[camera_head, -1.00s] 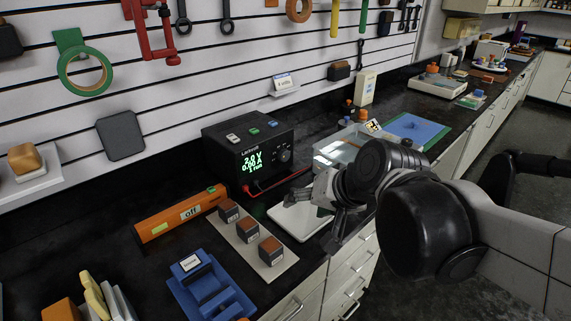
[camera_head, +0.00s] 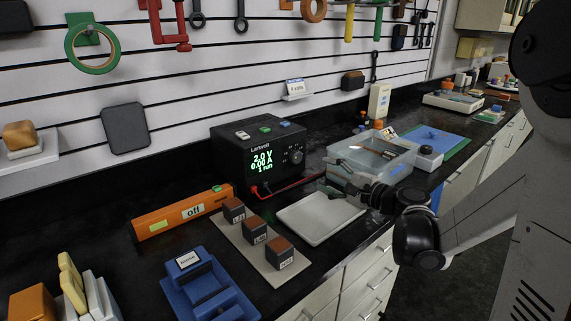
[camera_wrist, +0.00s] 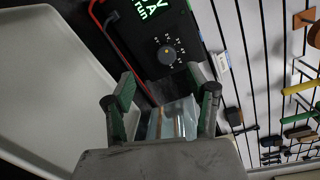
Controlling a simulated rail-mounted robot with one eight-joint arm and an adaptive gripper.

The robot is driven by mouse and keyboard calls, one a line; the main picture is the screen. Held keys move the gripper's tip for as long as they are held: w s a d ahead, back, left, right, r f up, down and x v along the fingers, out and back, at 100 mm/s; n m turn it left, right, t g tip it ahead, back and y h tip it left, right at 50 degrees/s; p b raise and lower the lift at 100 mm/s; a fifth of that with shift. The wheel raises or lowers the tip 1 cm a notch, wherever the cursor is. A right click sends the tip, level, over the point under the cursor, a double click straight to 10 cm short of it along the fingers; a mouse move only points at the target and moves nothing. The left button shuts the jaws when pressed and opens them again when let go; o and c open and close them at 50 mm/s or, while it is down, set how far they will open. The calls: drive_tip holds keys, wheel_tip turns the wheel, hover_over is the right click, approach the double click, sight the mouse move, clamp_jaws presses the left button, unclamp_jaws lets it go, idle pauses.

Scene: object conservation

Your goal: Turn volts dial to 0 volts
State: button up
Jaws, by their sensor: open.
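The black power supply (camera_head: 228,150) stands on the bench against the slatted wall. Its green display (camera_head: 262,163) reads about 2.0 V and 0.00 A. The round dark dial (camera_head: 297,157) is on the right of its front face. In the wrist view the dial (camera_wrist: 167,54) shows near top centre with pale marks around it. My gripper (camera_head: 333,174) is right of the supply and lower than the dial, pointing left. In the wrist view my gripper (camera_wrist: 162,84) has its fingers spread, with nothing between the tips. It is apart from the dial.
A clear plastic bin (camera_head: 398,160) stands close behind my gripper. A white tray (camera_head: 318,222) lies below it. Red and black leads (camera_head: 300,183) run from the supply. Small labelled blocks (camera_head: 279,249) and an orange bar marked off (camera_head: 160,225) are to the left.

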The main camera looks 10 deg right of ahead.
sight(298, 158)
drive_tip(key=shift+w+d+f+m+t+b, duration=0.15)
drive_tip(key=shift+w+d+f+m+t, duration=0.15)
drive_tip(key=shift+d, duration=0.3)
drive_tip(key=shift+w+d+f+m+t+b, duration=0.15)
drive_tip(key=shift+w+d+f+m+t, duration=0.1)
drive_tip(key=shift+d+f+m, duration=0.25)
drive_tip(key=x, duration=0.6)
drive_tip(key=b+x, duration=0.1)
drive_tip(key=x, duration=0.6)
drive_tip(key=shift+w+a+r, duration=0.15)
drive_tip(key=shift+w+r, duration=0.05)
drive_tip(key=shift+w, duration=0.05)
drive_tip(key=shift+c, duration=0.3)
drive_tip(key=shift+b, duration=0.3)
drive_tip(key=c, duration=1.1)
